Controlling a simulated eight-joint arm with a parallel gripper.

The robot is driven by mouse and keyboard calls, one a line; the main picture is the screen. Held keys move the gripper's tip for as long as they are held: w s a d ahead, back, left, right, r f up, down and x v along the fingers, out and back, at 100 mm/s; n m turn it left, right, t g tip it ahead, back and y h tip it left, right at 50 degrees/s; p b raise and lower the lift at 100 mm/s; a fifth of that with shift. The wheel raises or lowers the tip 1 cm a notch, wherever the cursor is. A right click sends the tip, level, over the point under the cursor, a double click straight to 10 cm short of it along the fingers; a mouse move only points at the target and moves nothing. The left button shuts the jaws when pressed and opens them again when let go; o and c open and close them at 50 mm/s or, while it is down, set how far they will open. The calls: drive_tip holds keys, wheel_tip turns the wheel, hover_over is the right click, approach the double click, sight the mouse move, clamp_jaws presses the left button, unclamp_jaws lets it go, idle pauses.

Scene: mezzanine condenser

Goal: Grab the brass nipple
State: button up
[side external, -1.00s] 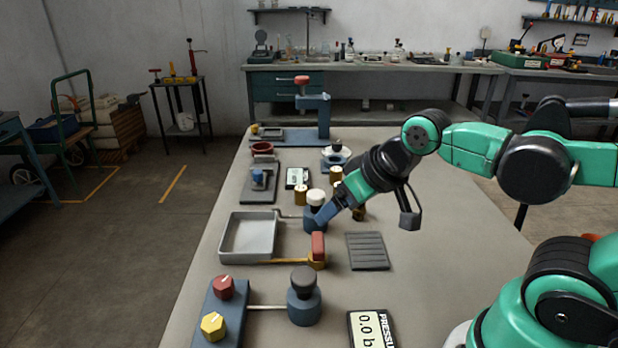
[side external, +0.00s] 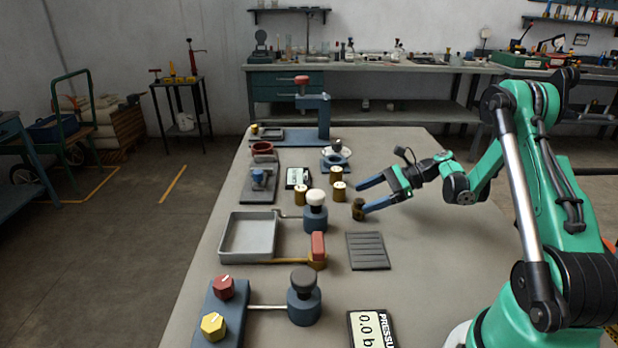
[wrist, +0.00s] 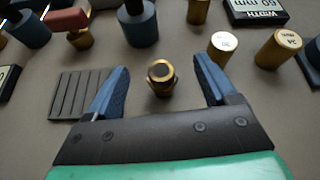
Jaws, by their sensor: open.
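The brass nipple (wrist: 160,76) stands on the table in the wrist view, a short brass fitting with a dark opening in its top. In the side view the nipple (side external: 358,209) looks darker and stands just in front of and beside the lower finger. My gripper (wrist: 155,88) is open, with its two blue fingers spread to the left and right of the nipple and a gap on each side. In the side view my gripper (side external: 362,196) reaches in low from the right. Nothing is held.
Several brass cylinders (side external: 300,194) stand beyond the nipple. A grey ribbed pad (side external: 368,251) lies nearer the camera. A white-knobbed blue valve (side external: 315,216) and a red-handled brass valve (side external: 317,250) stand left, by a grey tray (side external: 233,238). The table's right side is mostly clear.

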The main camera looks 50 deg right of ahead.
sight(354, 206)
drive_tip(key=shift+s+d+f+m+t, duration=0.3)
drive_tip(key=shift+s+d+f+m, duration=0.2)
drive_tip(key=shift+f+m, duration=0.1)
drive_tip(key=shift+y, duration=0.3)
drive_tip(key=shift+x, duration=2.75)
clamp_jaws()
